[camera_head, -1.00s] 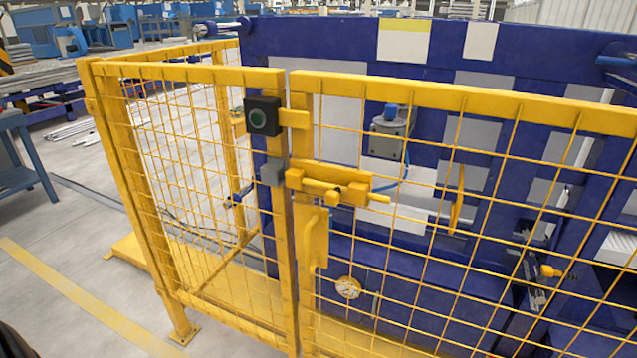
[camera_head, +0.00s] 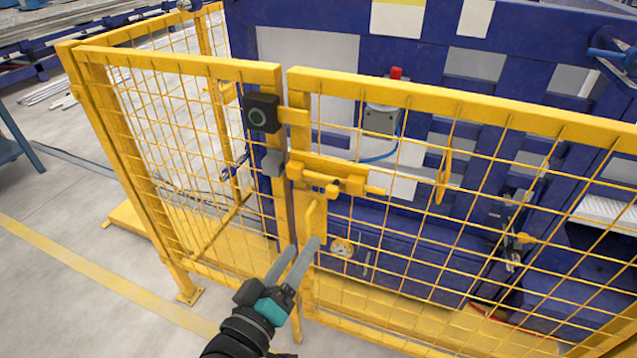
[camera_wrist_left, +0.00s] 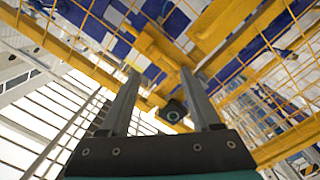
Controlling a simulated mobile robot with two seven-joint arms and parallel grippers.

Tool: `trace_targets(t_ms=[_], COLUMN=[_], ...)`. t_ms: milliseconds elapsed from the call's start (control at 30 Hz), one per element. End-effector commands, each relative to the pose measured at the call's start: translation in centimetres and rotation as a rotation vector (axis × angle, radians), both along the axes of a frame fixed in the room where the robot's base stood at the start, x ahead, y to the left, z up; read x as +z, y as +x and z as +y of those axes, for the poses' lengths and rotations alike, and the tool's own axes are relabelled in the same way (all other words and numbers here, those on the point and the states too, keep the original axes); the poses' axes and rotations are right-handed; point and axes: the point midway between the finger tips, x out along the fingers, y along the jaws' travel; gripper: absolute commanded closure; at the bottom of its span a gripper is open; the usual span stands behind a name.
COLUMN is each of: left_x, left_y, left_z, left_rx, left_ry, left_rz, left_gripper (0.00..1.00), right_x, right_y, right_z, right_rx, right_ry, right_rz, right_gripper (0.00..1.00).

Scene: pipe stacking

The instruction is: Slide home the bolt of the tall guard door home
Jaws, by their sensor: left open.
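The tall guard door (camera_head: 470,110) is a yellow mesh panel standing beside the yellow fixed post (camera_head: 282,205), with a narrow gap between them. Its yellow bolt (camera_head: 375,190) lies level in a bracket at the door's left edge, with the rod sticking out to the right. A grey block (camera_head: 273,163) sits on the post, left of the bolt. A yellow handle (camera_head: 312,218) is below the bolt. My left gripper (camera_head: 300,245) is open and empty, below the bolt and near the handle in the head view. Its fingers (camera_wrist_left: 158,73) also show in the wrist view, pointing towards the yellow frame.
A black box with a green ring (camera_head: 261,114) sits on the post above the grey block. Yellow mesh fencing (camera_head: 180,150) runs left. A blue machine (camera_head: 420,230) stands behind the door. The grey floor (camera_head: 70,225) at front left is clear.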

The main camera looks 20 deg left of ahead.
Motion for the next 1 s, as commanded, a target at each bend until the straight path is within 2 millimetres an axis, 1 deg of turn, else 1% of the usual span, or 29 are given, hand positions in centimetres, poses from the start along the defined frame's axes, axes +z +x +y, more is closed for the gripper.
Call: trace_targets(t_ms=[33,100,267,700,1000], left_x=[0.8,1.3,1.2,1.2,1.1], left_y=[0.0,0.1,1.3,7.4,11.7], left_z=[0.0,0.0,-0.1,-0.6,-0.9], left_rx=[0.001,0.001,0.001,0.001,0.0], left_ry=[-0.008,-0.014,-0.015,-0.013,-0.011], left_rz=[-0.012,-0.022,-0.024,-0.022,-0.022], left_gripper=[0.36,0.36,0.36,0.36,0.36], right_x=[0.2,0.2,0.1,-0.1,-0.4], right_y=[-0.2,-0.2,-0.2,0.0,0.2], right_z=[0.3,0.5,0.5,-0.3,-0.3], right_rx=[0.0,0.001,0.001,-0.001,-0.002], right_ry=[0.004,0.006,0.006,-0.003,-0.004], right_rz=[0.003,0.003,0.003,-0.002,-0.004], right_gripper=[0.31,0.31,0.31,0.31,0.31])
